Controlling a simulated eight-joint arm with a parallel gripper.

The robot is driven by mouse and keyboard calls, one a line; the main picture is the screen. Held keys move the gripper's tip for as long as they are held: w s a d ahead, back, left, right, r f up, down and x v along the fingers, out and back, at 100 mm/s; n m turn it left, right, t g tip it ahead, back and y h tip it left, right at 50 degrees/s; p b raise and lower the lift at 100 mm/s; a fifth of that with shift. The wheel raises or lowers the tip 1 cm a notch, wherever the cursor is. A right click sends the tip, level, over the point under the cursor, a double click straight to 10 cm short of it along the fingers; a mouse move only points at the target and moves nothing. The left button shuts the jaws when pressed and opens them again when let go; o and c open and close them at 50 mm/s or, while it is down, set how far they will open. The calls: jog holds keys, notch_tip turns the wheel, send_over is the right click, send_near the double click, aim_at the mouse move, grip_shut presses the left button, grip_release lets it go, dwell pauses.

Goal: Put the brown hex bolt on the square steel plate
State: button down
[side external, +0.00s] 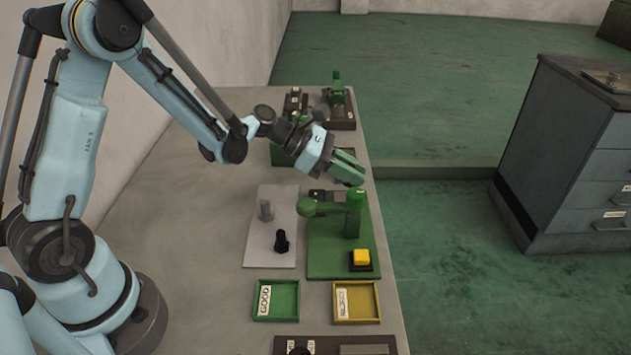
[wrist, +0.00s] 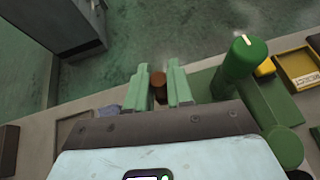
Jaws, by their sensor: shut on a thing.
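My gripper (wrist: 158,82) is shut on the brown hex bolt (wrist: 158,80), whose rounded brown end shows between the green fingers in the wrist view. In the side view my gripper (side external: 352,172) is in the air by the bench's right edge, just beyond the green post; the bolt is mostly hidden there. A small grey plate (wrist: 75,125) lies left of the fingers in the wrist view, partly covered by my gripper body; it may be the square steel plate. A larger pale grey plate (side external: 258,250) carries a grey bolt (side external: 266,210) and a black bolt (side external: 282,240).
A green fixture (side external: 325,262) with a post (side external: 354,212), side arm and yellow button (side external: 361,257) stands near my gripper. A green GOOD tray (side external: 277,300) and a yellow tray (side external: 356,302) lie in front. Small machines stand at the far end. The bench's left side is bare.

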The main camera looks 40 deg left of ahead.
jog(key=shift+f, duration=2.2)
jog(key=shift+f, duration=0.1)
jog(key=c, duration=1)
grip_release()
